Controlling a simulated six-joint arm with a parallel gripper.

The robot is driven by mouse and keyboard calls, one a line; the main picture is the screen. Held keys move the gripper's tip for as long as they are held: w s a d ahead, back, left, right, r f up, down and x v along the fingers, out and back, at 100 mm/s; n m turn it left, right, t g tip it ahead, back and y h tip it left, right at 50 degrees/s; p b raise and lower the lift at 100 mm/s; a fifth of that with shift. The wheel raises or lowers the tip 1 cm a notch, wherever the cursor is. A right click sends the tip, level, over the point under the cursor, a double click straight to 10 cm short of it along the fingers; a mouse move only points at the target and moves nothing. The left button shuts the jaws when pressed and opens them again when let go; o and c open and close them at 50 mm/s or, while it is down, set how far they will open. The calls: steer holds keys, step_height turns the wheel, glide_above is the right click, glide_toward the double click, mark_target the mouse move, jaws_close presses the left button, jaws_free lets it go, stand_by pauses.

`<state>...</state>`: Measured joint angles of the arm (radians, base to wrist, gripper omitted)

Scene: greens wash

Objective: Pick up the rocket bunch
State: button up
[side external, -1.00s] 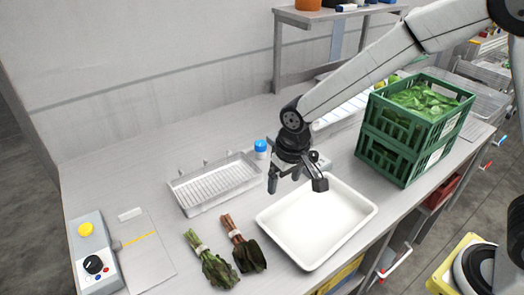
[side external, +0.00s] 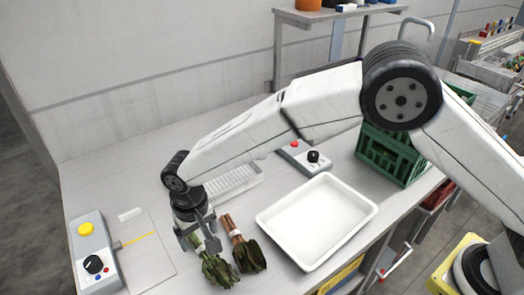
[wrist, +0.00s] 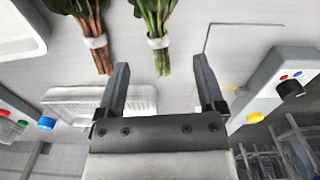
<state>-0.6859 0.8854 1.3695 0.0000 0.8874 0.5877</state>
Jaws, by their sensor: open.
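The green-stemmed bunch (side external: 220,272), which I take for the rocket, lies on the steel counter with its leaves toward the front edge. In the wrist view its stems (wrist: 157,20) show with a pale band, and the stem ends appear between my finger tips. A red-stemmed bunch (side external: 247,255) with dark leaves lies just right of it, also banded; it shows in the wrist view (wrist: 92,25). My gripper (side external: 198,243) is open and empty, over the green stem ends, which it partly hides in the side view. I cannot tell its exact height.
A white tray (side external: 262,219) stands right of the bunches. A ribbed drain tray (side external: 240,180) is behind my gripper. A scale-like board with a control box (side external: 86,240) is at left. Green crates (side external: 385,165) stand at the far right, partly behind my arm.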

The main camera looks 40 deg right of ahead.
mark_target(205, 251)
steer(key=shift+f, duration=1.3)
steer(key=shift+d, duration=0.1)
steer(key=shift+d+f, duration=0.15)
steer(key=shift+f, duration=2.45)
jaws_close()
